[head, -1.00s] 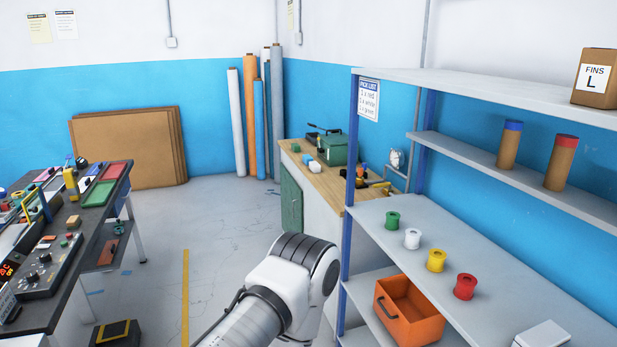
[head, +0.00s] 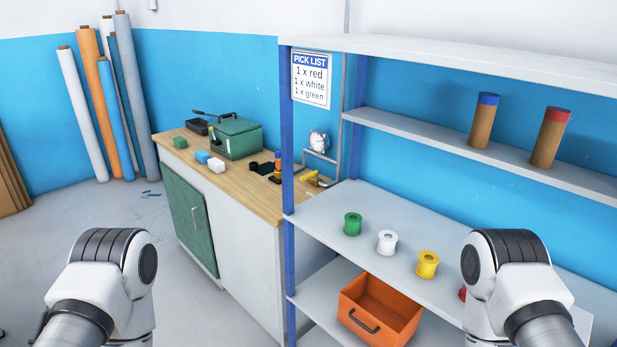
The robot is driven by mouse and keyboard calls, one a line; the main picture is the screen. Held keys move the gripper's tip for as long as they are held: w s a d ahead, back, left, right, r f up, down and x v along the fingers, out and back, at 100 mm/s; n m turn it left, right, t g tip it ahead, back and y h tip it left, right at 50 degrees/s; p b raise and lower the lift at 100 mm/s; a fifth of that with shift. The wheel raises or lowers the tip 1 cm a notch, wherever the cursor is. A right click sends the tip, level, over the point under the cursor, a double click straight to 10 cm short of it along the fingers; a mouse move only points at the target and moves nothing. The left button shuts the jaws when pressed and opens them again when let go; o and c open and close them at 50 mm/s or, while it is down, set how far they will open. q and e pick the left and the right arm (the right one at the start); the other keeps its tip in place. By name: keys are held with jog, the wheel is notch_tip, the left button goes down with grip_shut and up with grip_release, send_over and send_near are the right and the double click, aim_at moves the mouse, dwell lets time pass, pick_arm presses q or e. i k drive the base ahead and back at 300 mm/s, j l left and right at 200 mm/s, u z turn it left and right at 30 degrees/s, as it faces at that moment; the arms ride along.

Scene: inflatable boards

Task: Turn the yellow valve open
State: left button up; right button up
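A small yellow handle, which looks like the yellow valve (head: 309,175), is at the right end of the wooden workbench (head: 262,196), low beside a grey pipe. A round white gauge (head: 318,142) sits on the pipe just above it. The blue shelf post stands close beside the valve, and at this size I cannot tell which way the handle is turned. Links of both my arms show at the bottom left and bottom right, well short of the valve. Neither gripper is in view.
A grey shelf (head: 400,210) with green, white and yellow spools stands at right, with an orange bin (head: 380,312) below. My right arm partly covers a red spool. A green toolbox (head: 236,138) and small blocks are on the bench.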

aim_at(314, 174)
jog(key=j+z, duration=0.1)
jog(key=z, duration=0.3)
jog(key=i+j+z, duration=0.1)
jog(key=z, duration=0.25)
jog(key=i+j+z, duration=0.3)
jog(key=j, duration=0.5)
jog(key=j+z, duration=0.25)
jog(key=j, duration=0.55)
jog(key=j+z, duration=0.3)
jog(key=j, duration=0.55)
jog(key=i, duration=0.05)
